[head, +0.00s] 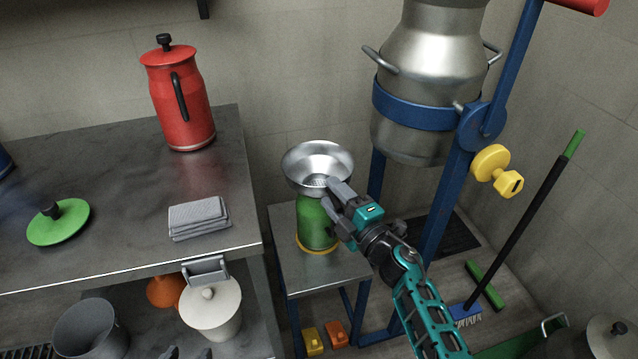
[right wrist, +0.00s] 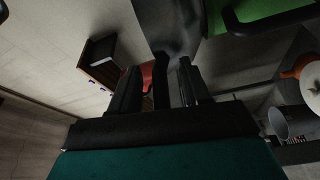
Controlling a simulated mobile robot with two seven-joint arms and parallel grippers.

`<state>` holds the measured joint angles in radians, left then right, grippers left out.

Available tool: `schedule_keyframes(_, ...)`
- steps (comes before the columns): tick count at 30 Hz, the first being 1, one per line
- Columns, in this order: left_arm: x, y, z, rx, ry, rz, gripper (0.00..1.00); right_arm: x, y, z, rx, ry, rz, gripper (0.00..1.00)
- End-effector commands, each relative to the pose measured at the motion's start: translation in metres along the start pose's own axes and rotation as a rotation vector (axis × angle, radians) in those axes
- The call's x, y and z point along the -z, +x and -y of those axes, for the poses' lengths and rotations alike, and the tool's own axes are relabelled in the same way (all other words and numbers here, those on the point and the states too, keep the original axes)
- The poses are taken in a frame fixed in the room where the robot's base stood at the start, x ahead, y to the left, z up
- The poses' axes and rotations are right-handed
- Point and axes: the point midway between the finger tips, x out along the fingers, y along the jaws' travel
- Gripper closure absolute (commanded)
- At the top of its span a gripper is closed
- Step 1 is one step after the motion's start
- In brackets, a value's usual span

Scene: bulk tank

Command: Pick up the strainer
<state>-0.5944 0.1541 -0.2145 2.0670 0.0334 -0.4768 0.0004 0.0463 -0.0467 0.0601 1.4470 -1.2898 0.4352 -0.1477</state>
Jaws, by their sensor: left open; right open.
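The strainer, a shiny metal funnel-like bowl (head: 312,160), sits on top of a green can (head: 314,225) on a small metal stand. My right gripper (head: 334,198) reaches in from the lower right, with its fingers at the strainer's lower right rim. Its jaws are open. In the right wrist view the gripper (right wrist: 158,85) shows both fingers apart with a dark narrow piece between them; I cannot tell whether this belongs to the strainer or whether they touch. My left gripper is not in view.
A small metal stand (head: 305,280) bears the can. A steel milk can (head: 425,60) hangs in a blue frame (head: 440,200) at the right. A counter (head: 120,170) at the left holds a red jug (head: 182,100), a green lid (head: 58,225) and a grey cloth (head: 198,218).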

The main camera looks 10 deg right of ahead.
Motion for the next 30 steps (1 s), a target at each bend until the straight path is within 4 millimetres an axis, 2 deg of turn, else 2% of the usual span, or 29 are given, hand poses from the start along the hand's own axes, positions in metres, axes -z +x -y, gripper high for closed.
schedule_keyframes(8,0.0004,0.0006,-0.0017,0.0,-0.009,-0.002,0.49,0.0001,0.0035,0.0,0.001,0.0,0.0,0.53)
schedule_keyframes(23,0.0007,0.0005,-0.0016,0.0,-0.008,-0.002,0.49,0.0,0.0031,0.0001,0.001,0.0,0.0,1.0)
schedule_keyframes(30,0.0003,0.0002,-0.0003,0.0,0.0,-0.001,0.49,-0.0001,0.0031,0.0001,0.001,0.0,0.0,1.0)
